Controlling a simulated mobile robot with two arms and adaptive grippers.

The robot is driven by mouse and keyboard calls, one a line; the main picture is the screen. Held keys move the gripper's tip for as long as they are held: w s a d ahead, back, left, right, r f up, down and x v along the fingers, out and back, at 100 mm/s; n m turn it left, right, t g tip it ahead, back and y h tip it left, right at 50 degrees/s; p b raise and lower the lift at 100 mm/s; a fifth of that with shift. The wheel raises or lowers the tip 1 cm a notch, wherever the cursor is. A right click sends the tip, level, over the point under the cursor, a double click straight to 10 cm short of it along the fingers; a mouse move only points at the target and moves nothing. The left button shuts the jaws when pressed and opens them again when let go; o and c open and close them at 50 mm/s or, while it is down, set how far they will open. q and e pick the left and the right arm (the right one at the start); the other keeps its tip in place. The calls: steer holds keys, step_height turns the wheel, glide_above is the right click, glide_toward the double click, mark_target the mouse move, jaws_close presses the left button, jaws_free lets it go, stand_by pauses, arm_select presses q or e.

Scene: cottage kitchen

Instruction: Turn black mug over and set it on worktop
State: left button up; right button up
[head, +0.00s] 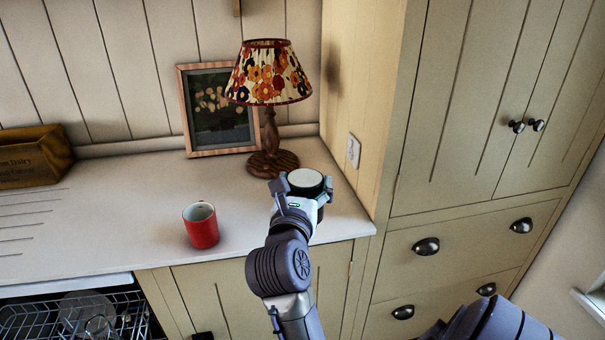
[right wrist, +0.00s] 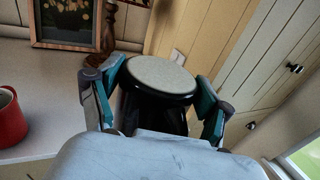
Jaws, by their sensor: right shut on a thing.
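The black mug (head: 305,179) is between the fingers of my right gripper (head: 303,188), over the right end of the worktop (head: 130,190). In the right wrist view the mug (right wrist: 155,108) shows a flat, pale round face upward with a black rim and black sides, so it looks upside down. The right gripper's fingers (right wrist: 158,88) are shut on it from both sides. The mug's lower end is hidden by the gripper, and I cannot tell whether it touches the worktop. My left gripper is not in view.
A red mug (head: 201,227) stands upright to the left, near the front edge. A lamp (head: 270,145) and a picture frame (head: 188,105) stand behind. A tall cupboard (head: 450,110) bounds the right side. An open dishwasher rack (head: 40,318) is below left.

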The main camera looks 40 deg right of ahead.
steer(key=shift+s+a+r, duration=0.25)
steer(key=shift+s+a, duration=0.15)
steer(key=shift+s, duration=0.1)
steer(key=shift+s+a+r, duration=0.2)
steer(key=shift+s+a, duration=0.2)
steer(key=shift+s, duration=0.1)
steer(key=shift+w, duration=0.1)
steer(key=n+p, duration=0.4)
steer(key=p, duration=0.1)
steer(key=n+p, duration=0.1)
steer(key=p, duration=0.1)
steer(key=shift+r+n, duration=0.35)
steer(key=shift+n, duration=0.05)
steer(key=shift+f+n+p, duration=0.15)
steer(key=shift+n+p, duration=0.25)
steer(key=shift+p, duration=0.15)
steer(key=shift+f, duration=0.25)
